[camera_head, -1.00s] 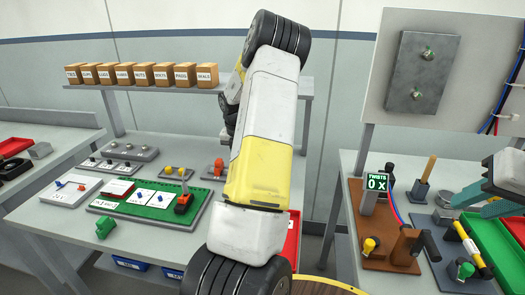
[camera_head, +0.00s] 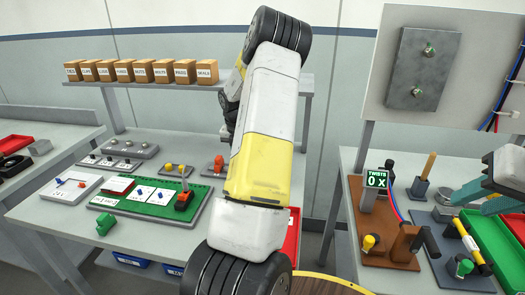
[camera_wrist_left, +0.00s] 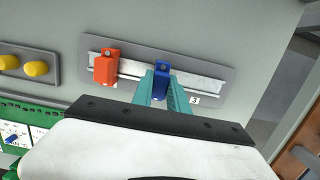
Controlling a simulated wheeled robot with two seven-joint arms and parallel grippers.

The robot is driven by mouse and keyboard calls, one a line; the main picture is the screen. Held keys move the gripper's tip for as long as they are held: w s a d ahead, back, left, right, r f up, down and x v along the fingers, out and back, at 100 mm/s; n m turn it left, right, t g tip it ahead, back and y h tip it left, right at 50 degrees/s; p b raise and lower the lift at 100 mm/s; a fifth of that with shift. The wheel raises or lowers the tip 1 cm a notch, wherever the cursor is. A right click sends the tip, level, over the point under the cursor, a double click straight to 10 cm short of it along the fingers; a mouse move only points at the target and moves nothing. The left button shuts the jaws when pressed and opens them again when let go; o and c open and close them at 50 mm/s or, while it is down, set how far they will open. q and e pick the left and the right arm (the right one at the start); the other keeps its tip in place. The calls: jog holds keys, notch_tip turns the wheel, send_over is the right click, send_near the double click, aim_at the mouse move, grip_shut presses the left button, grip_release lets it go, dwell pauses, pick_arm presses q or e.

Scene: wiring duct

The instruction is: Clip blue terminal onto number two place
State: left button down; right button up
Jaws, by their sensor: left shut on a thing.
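In the left wrist view, the blue terminal (camera_wrist_left: 161,80) stands between the teal fingers of my left gripper (camera_wrist_left: 163,88), which is shut on it. It is at the metal rail (camera_wrist_left: 134,68) on a grey plate (camera_wrist_left: 215,55); whether it is seated on the rail or just above cannot be told. An orange terminal (camera_wrist_left: 106,67) is on the rail to its left. A label reading 3 (camera_wrist_left: 195,100) shows to the right; the other labels are hidden. In the head view my left arm hides its gripper. My right gripper (camera_head: 500,200) is partly cut off at the right edge.
A green board (camera_head: 150,211) with cards and a grey block with yellow knobs (camera_wrist_left: 28,67) lie near the rail plate. A shelf of small boxes (camera_head: 140,71) is behind. A wooden fixture (camera_head: 385,245) stands on the right bench.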

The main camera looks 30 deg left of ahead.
pick_arm(q)
jog(key=shift+f, duration=0.95)
dwell(0.3)
jog(key=c, duration=1.2)
grip_release()
jog(key=r, duration=0.5)
jog(key=s+r, duration=0.1)
jog(key=r, duration=0.1)
jog(key=shift+s+d+r, duration=0.1)
jog(key=shift+d+r, duration=0.1)
jog(key=shift+r, duration=0.2)
